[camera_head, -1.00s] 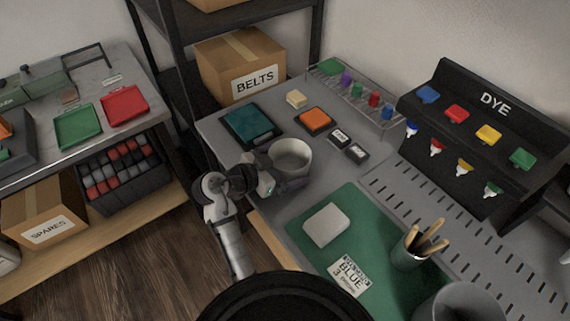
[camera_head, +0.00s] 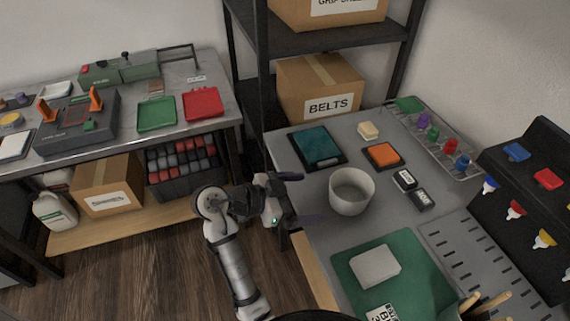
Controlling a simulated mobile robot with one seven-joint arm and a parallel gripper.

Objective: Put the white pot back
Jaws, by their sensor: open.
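The white pot (camera_head: 351,192) stands upright on the grey workbench (camera_head: 297,187), left of the two small black blocks and above the green mat. Its open mouth faces up and it looks empty. My gripper (camera_head: 305,198) is open and empty, just left of the pot near the bench's left edge. Its fingers point right toward the pot, with a gap between them and the pot's wall.
A green mat (camera_head: 346,262) with a pale block (camera_head: 375,266) lies in front. A second bench (camera_head: 225,120) at left holds green and red trays.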

